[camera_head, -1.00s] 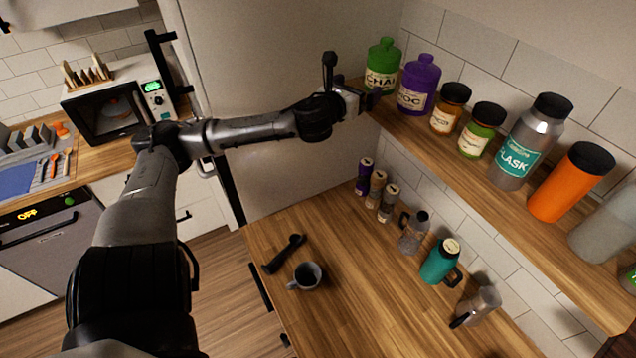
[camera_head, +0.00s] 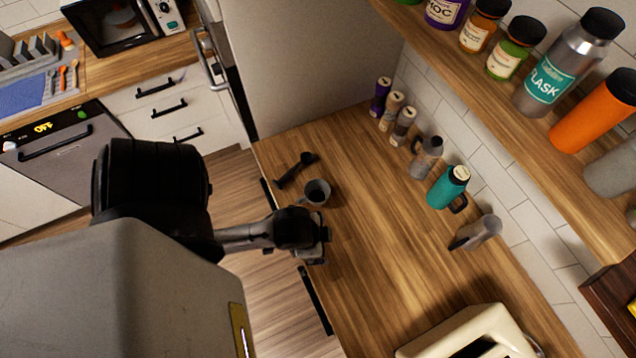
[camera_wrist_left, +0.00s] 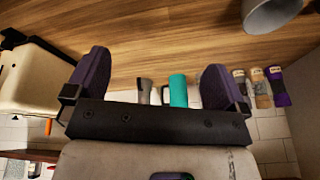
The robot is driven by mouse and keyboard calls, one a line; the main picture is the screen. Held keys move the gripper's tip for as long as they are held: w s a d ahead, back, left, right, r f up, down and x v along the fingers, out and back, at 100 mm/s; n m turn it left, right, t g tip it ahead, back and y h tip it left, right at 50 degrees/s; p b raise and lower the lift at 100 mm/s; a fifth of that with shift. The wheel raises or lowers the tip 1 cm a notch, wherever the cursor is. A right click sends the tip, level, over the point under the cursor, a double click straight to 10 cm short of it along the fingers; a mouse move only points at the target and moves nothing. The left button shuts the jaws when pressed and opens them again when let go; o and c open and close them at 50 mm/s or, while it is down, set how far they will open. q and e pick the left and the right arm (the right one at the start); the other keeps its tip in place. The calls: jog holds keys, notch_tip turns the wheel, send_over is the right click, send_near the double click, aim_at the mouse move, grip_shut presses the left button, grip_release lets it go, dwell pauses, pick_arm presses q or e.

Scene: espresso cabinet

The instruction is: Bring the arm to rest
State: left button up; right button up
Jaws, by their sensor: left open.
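My left gripper (camera_head: 324,246) hangs over the front edge of the wooden counter (camera_head: 375,260) in the head view, a little below the grey mug (camera_head: 316,192) in the picture. In the left wrist view its two dark purple-padded fingers (camera_wrist_left: 157,65) stand wide apart with nothing held between them. The teal bottle (camera_wrist_left: 178,90) shows beyond the gap, apart from the fingers. The mug also shows at the top right of the wrist view (camera_wrist_left: 268,14). My right gripper is in neither view.
A dark tamper-like tool (camera_head: 294,170) lies beside the mug. A grey jug (camera_head: 426,157), the teal bottle (camera_head: 448,187) and a metal pitcher (camera_head: 476,233) stand along the wall. A cream appliance (camera_head: 470,335) stands at the counter's near end. A shelf (camera_head: 500,110) overhangs at right.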

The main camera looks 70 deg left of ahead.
pick_arm(q)
jog(key=shift+s+d+r+n, duration=0.1)
jog(key=shift+s+d+n, duration=0.1)
jog(key=shift+d, duration=0.2)
jog(key=shift+s+d+r+n, duration=0.1)
jog(key=shift+d+n, duration=0.1)
jog(key=shift+d, duration=0.15)
notch_tip(320, 180, up, 7)
jog(key=p, duration=0.6)
jog(key=shift+f+p, duration=0.2)
jog(key=shift+p, duration=0.15)
